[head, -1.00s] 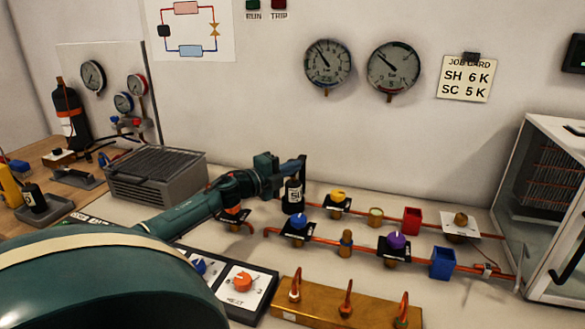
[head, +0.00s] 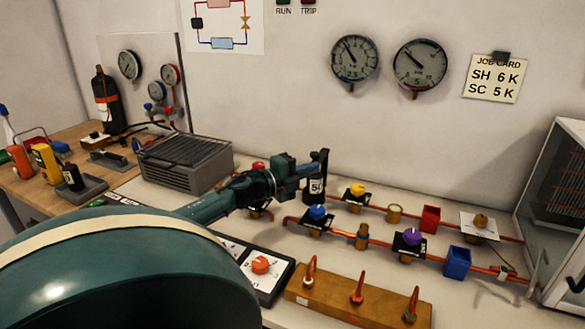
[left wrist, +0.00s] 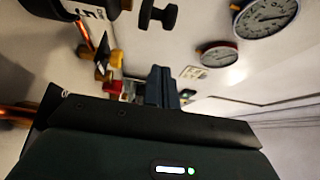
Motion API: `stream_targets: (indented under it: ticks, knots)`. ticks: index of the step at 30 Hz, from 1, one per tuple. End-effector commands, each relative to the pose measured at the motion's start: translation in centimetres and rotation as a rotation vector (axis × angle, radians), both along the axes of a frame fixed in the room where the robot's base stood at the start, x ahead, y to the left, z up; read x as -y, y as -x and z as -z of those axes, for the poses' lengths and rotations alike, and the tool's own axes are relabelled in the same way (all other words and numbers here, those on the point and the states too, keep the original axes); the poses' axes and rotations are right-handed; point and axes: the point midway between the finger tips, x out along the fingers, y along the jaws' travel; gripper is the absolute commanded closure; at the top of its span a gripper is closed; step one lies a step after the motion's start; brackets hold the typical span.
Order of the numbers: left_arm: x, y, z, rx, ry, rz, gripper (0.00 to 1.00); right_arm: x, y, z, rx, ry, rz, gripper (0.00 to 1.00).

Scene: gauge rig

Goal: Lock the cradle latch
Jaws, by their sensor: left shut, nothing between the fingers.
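My left gripper (head: 316,168) is over the middle of the bench in the head view, shut and empty. Its fingers (left wrist: 160,87) show dark and together in the left wrist view. A black cylinder with a white label (head: 316,186) is just below or behind it; contact cannot be told. This cylinder also shows at the wrist view's upper left (left wrist: 80,10). On the wooden bench at the left, a grey cradle-like tray (head: 92,189) bears a black device (head: 73,178). No latch can be made out clearly. My right gripper is not in view.
A grey finned box (head: 185,162) stands left of my gripper. Copper pipes with a blue knob (head: 317,211), a yellow knob (head: 357,190) and a purple knob (head: 412,236) run to the right. A brass block (head: 345,305) lies in front. A glass-doored cabinet (head: 560,200) stands right.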

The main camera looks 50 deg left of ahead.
Motion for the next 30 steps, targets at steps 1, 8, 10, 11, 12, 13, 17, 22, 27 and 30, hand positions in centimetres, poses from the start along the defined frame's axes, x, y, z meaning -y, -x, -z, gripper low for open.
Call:
stream_targets:
  ticks: [1, 8, 10, 11, 12, 13, 17, 22, 27, 30]
  knots:
    - [-0.1, 0.9, 0.1, -0.003, 0.001, 0.001, 1.0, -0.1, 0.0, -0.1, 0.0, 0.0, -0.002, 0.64]
    - [-0.5, 3.9, 0.0, -0.001, 0.002, 0.002, 1.0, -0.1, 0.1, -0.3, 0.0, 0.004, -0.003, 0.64]
    - [-0.6, 4.5, 0.0, 0.0, 0.002, 0.002, 1.0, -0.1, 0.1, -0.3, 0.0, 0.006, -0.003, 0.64]
    - [-0.6, 4.7, 0.0, 0.0, 0.002, 0.002, 1.0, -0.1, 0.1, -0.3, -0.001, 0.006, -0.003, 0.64]
    - [-0.7, 4.9, -0.1, 0.001, 0.001, 0.001, 1.0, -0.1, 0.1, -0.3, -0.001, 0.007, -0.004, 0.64]
    - [-0.7, 5.0, -0.1, 0.001, 0.001, 0.001, 1.0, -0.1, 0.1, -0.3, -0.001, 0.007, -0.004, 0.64]
    - [-0.7, 5.2, -0.1, 0.001, 0.0, 0.002, 1.0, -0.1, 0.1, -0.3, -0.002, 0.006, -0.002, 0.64]
    - [-0.7, 5.2, -0.1, 0.002, 0.0, 0.002, 1.0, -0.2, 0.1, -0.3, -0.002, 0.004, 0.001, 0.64]
    - [-0.7, 5.2, -0.1, 0.002, 0.0, 0.002, 1.0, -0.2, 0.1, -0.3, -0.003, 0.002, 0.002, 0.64]
    - [-0.7, 5.2, -0.1, 0.002, 0.0, 0.002, 1.0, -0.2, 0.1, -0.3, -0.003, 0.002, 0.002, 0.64]
